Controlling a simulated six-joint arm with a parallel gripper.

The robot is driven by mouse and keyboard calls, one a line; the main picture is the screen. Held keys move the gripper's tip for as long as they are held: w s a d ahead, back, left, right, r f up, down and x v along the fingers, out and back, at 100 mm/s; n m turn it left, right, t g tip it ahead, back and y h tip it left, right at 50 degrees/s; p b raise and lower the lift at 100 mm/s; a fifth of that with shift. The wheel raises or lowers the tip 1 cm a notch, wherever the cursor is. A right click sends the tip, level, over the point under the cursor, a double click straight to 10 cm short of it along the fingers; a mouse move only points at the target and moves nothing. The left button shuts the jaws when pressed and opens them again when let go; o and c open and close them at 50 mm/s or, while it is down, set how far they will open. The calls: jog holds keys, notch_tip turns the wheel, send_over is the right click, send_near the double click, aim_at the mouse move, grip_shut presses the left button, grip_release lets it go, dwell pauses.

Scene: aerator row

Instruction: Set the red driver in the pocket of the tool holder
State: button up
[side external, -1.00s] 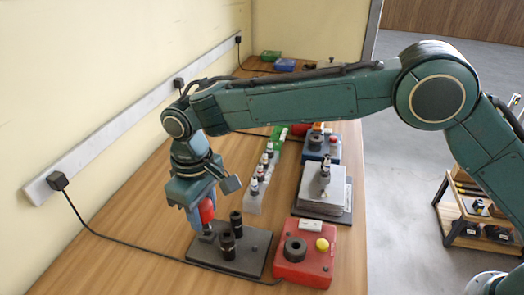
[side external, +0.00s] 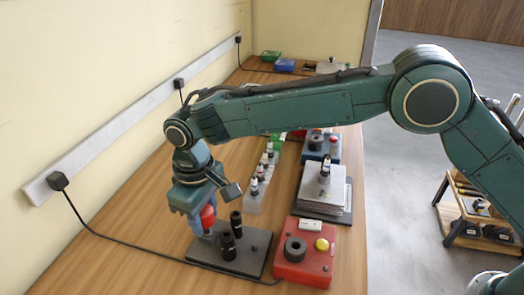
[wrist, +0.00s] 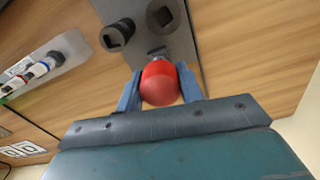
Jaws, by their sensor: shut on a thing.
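My gripper (side external: 201,217) is shut on the red driver (side external: 209,216), gripping its thick red handle. The driver looks roughly upright over the left end of the tool holder (side external: 258,246), a dark grey plate with two black sockets standing on it. In the wrist view, the round red end of the driver (wrist: 160,84) sits between the two blue fingers, and the grey holder plate (wrist: 188,47) lies beyond it. A dark piece shows on the plate just past the handle. The driver's tip and the pocket are hidden, so I cannot tell whether the tip is inside.
Two black sockets (side external: 227,245) stand close to the right of the driver. A red box (side external: 307,268) with a yellow button is right of the holder. A row of small bottles (side external: 254,189) stands behind. A black cable crosses the left and front. Bare wood lies left of the holder.

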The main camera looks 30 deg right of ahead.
jog(key=o, duration=1.4)
jog(key=shift+c, duration=0.2)
jog(key=shift+r, duration=3.5)
